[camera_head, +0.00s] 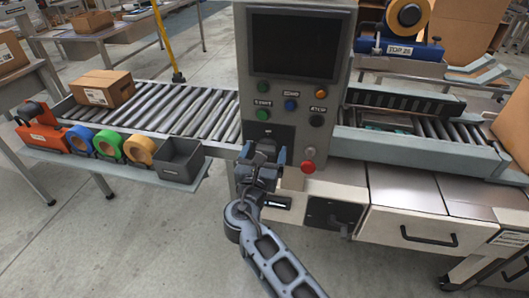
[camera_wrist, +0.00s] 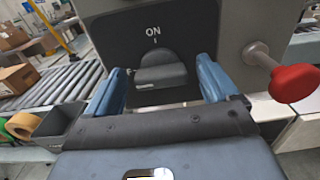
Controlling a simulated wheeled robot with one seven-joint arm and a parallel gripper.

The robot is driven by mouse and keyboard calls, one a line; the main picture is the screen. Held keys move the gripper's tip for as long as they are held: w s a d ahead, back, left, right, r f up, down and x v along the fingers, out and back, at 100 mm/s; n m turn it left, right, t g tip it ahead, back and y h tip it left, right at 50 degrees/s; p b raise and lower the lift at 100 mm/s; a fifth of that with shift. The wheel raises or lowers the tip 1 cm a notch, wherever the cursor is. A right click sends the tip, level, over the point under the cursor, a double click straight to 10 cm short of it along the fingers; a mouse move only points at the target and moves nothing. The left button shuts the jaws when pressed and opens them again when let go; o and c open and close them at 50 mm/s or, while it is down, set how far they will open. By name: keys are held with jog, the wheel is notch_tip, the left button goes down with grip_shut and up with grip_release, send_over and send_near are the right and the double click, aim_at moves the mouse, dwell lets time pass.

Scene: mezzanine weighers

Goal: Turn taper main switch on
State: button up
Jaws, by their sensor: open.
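The main switch (camera_wrist: 160,70) is a dark rotary knob on a black plate (camera_wrist: 110,35), with "ON" and a short vertical mark printed above it. In the wrist view it sits between the blue fingers of my gripper (camera_wrist: 163,84), which is open with a finger to either side and visible space around the knob. A small pale mark shows at the knob's lower left; I cannot tell which way it is turned. In the head view my gripper (camera_head: 264,168) is at the lower part of the grey control panel (camera_head: 244,92) and mostly hides the knob.
A red mushroom button (camera_head: 308,167) sticks out right of the switch, and also shows in the wrist view (camera_wrist: 294,83). Several coloured buttons sit above. A shelf with tape rolls and a dark bin (camera_head: 180,160) is at left, beside a roller conveyor (camera_head: 190,105).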

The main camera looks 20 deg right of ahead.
jog(key=shift+c, duration=0.3)
jog(key=c, duration=1)
jog(key=shift+m+b, duration=0.3)
jog(key=shift+m, duration=0.1)
jog(key=m+b, duration=0.2)
jog(key=m, duration=0.1)
jog(key=shift+d+f+m+b, duration=0.1)
jog(key=shift+f+m+b, duration=0.1)
jog(key=shift+m+b, duration=0.15)
jog(key=m+b, duration=0.4)
jog(key=m, duration=0.1)
jog(key=shift+s+f, duration=0.1)
jog(key=m+b, duration=0.4)
jog(key=m, duration=0.1)
jog(key=shift+f+m+b, duration=0.1)
jog(key=shift+m+b, duration=0.15)
jog(key=shift+b, duration=0.15)
jog(key=shift+d+m+b, duration=0.1)
jog(key=shift+m+b, duration=1.05)
jog(key=shift+m, duration=0.25)
